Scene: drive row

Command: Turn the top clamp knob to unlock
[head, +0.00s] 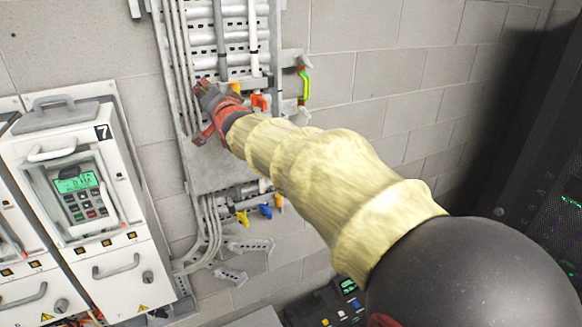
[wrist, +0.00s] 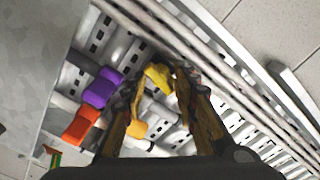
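My gripper (head: 207,96) reaches up to the cable panel on the wall, at the level of the upper row of clamps. In the wrist view my gripper (wrist: 155,80) has its two fingers apart, with a yellow knob (wrist: 160,77) between the tips. I see no clear sign that the fingers press on it. A purple knob (wrist: 102,87) and a red-orange knob (wrist: 82,123) lie to the left of the fingers. A small orange part (wrist: 137,129) shows between the fingers, nearer the palm. In the head view an orange knob (head: 258,101) is just right of my gripper, which hides part of the row.
A lower row on the panel has a yellow knob (head: 242,217) and a blue knob (head: 266,211). A white drive cabinet (head: 85,190) with a lit display stands at the left. Grey cables (wrist: 215,60) run close by the fingers. A dark rack (head: 530,130) is at the right.

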